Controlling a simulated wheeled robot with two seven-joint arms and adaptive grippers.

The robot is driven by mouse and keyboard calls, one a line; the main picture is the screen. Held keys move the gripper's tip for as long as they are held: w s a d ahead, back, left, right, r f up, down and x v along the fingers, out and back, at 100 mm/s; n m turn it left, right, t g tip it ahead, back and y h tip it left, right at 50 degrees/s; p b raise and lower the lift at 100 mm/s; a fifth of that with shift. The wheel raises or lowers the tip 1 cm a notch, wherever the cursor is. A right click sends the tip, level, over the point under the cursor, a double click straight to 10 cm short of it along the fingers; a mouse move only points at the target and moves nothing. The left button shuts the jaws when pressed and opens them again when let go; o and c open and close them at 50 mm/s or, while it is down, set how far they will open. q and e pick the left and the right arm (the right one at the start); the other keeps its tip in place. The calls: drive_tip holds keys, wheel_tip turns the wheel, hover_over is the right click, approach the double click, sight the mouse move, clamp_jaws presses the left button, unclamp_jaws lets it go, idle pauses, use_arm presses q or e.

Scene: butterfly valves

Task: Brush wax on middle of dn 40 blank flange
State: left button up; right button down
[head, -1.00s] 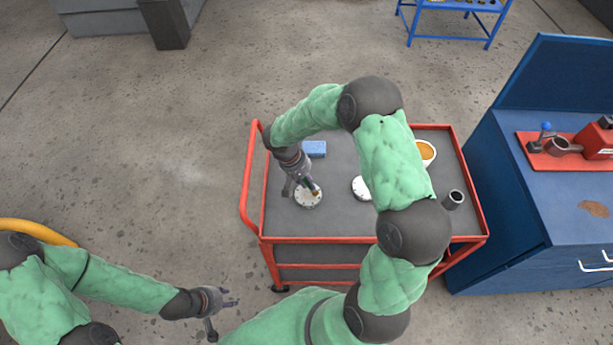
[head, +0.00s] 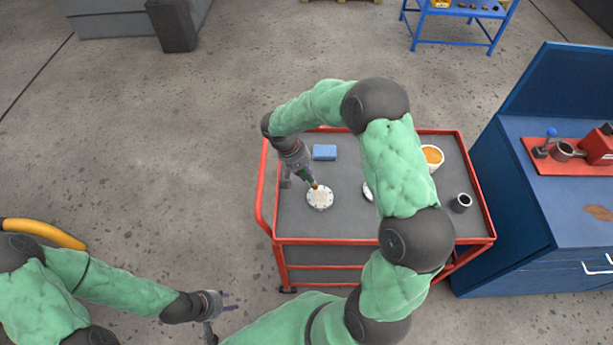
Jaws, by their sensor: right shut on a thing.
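A round white blank flange (head: 320,198) with bolt holes around its rim lies flat on the red cart's grey top, with a faint tan patch in its middle. My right gripper (head: 304,176) reaches over the cart and is shut on a brush (head: 314,185), whose tip is at the flange's upper left edge. Whether the tip touches is hard to tell. A second white flange (head: 367,192) is mostly hidden behind my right arm. A white bowl of orange wax (head: 433,156) stands at the cart's right. My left gripper (head: 230,301) is open and empty, low over the floor.
A blue block (head: 324,152) and a dark pipe piece (head: 461,203) are on the red cart (head: 262,190). Open floor lies left of the cart.

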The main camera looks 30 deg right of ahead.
drive_tip(key=shift+s+r+p, duration=0.1)
drive_tip(key=shift+r+p, duration=0.45)
drive_tip(key=shift+r, duration=0.7)
drive_tip(key=shift+f+b, duration=0.55)
drive_tip(key=shift+b, duration=0.05)
drive_tip(key=shift+d, duration=0.1)
